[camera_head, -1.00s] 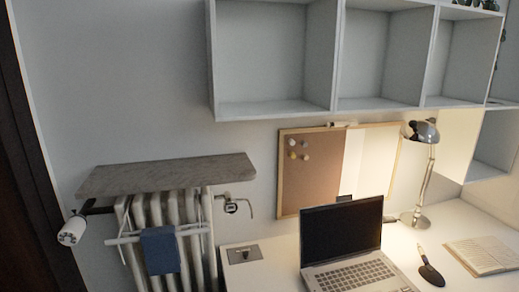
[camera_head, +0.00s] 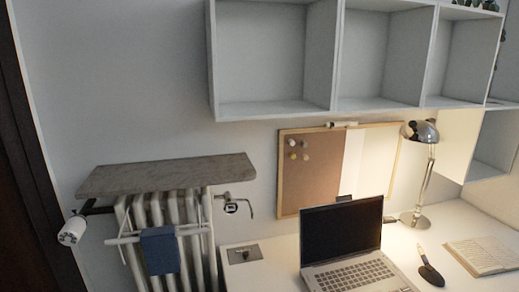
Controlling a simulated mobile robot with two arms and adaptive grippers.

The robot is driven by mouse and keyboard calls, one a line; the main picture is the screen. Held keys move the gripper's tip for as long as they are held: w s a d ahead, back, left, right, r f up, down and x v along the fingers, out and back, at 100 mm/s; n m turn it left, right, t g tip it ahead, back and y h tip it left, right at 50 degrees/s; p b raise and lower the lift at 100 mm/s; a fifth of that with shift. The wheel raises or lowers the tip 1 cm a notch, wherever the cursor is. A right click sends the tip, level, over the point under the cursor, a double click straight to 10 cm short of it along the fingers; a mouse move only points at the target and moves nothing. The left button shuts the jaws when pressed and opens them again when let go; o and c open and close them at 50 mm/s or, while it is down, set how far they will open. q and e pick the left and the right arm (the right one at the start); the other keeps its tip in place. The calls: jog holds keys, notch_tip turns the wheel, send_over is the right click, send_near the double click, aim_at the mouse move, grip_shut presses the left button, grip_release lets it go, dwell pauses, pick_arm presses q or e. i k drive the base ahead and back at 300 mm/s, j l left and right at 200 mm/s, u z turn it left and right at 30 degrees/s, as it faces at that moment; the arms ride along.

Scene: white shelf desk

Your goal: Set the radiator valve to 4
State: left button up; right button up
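A white radiator (camera_head: 180,216) stands against the wall at the lower left, under a grey stone-like shelf. At its left side a white cylindrical knob (camera_head: 71,231) sticks out on a dark stem; it looks like the radiator valve. It has dark marks on its end, too small to read as numbers, so I cannot tell its setting. At the radiator's upper right is a small metal fitting (camera_head: 232,205) with a bent pipe. Neither of my grippers shows in the head view.
A blue cloth (camera_head: 160,250) hangs on a white rail in front of the radiator. The grey shelf (camera_head: 166,176) overhangs it. A white desk (camera_head: 265,270) to the right holds a laptop (camera_head: 341,240) and lamp (camera_head: 423,170). A dark door frame (camera_head: 35,170) is at the far left.

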aim_at(70, 234)
jog(key=u, duration=1.3)
